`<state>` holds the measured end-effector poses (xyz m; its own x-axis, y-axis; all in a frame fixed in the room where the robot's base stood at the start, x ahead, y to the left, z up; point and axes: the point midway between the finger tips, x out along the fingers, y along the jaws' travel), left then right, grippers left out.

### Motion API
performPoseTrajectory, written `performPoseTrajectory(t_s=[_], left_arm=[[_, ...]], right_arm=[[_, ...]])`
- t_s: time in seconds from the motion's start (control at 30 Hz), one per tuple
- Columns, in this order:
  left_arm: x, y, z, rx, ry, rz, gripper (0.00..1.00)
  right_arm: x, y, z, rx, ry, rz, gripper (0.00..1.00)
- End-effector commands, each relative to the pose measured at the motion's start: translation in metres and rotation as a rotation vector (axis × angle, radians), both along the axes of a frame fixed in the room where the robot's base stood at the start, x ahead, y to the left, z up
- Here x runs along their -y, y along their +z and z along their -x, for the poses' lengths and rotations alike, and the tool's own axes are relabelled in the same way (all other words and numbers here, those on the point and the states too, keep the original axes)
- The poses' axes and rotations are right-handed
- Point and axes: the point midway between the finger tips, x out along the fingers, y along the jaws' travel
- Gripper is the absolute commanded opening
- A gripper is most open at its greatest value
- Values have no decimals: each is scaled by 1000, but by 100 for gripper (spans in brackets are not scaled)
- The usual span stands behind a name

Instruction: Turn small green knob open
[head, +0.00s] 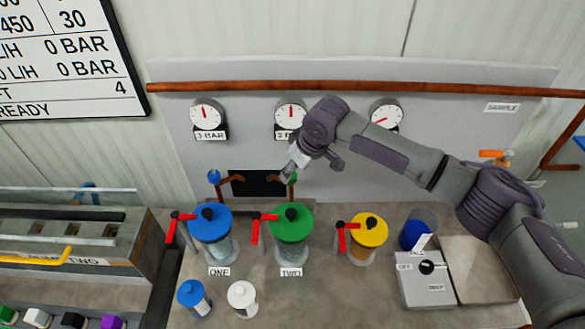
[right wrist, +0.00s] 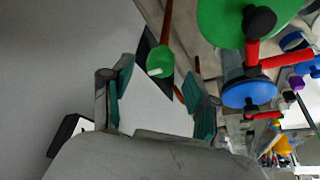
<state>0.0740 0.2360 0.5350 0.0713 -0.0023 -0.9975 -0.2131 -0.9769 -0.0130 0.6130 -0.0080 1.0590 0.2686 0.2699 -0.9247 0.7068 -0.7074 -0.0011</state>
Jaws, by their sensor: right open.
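The small green knob (right wrist: 160,62) shows in the right wrist view as a green disc with a pale stub, on a copper pipe near the wall. My right gripper (right wrist: 161,76) is open, with its two teal-padded fingers either side of the knob in that view. I cannot tell whether either finger touches it. In the head view my right gripper (head: 287,172) is above the green-lidded pump labelled TWO (head: 292,222) and covers most of the small green knob (head: 293,179). My left gripper is not in view.
A small blue knob (head: 214,177) is on a pipe to the left. Blue-lidded (head: 211,222) and yellow-lidded (head: 369,232) pumps with red handles flank the green one. Gauges (head: 290,113) hang on the wall behind. A switch box (head: 426,278) stands at right.

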Motion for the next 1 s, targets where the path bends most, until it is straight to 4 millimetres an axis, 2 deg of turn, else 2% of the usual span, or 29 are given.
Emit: performPoseTrajectory(t_s=[0.1,0.2,0.57,0.9,1.0], left_arm=[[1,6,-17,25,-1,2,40],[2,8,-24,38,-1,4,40],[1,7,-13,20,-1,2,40],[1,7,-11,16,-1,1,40],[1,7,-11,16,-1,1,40]], right_arm=[[-5,-13,-4,-1,0,0,59],[-6,-21,-6,0,0,0,59],[-7,-26,-7,0,1,0,58],[-7,-25,-7,0,0,0,1],[-8,-25,-7,0,-1,0,0]])
